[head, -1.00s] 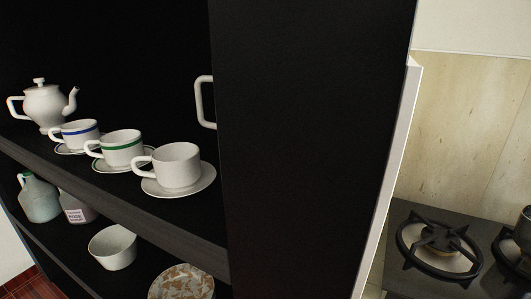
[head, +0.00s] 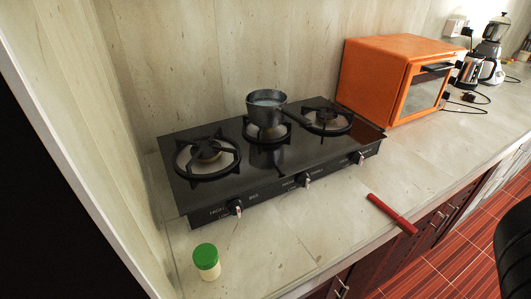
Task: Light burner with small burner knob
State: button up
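A black gas stove (head: 215,197) with three burners stands on the stone counter. The left burner (head: 207,155) is bare, and the right burner (head: 326,119) is also bare. A metal pot (head: 266,107) sits on the middle burner, which looks smaller than the others and is partly hidden. Three knobs are on the stove's front edge: the left knob (head: 236,207), the middle knob (head: 304,180) and the right knob (head: 360,157). I see no flame on any burner. My gripper is not in view.
A jar with a green lid (head: 206,259) stands front left of the stove. A red stick-like object (head: 391,213) lies at the counter's front edge. An orange oven (head: 384,80) stands right of the stove. The counter (head: 300,238) before the stove is mostly clear.

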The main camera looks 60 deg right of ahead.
aim_at(304, 180)
jog(key=k+j+z, duration=0.25)
jog(key=k, duration=0.3)
jog(key=k+z, duration=0.25)
jog(key=k, duration=0.3)
jog(key=i, duration=0.5)
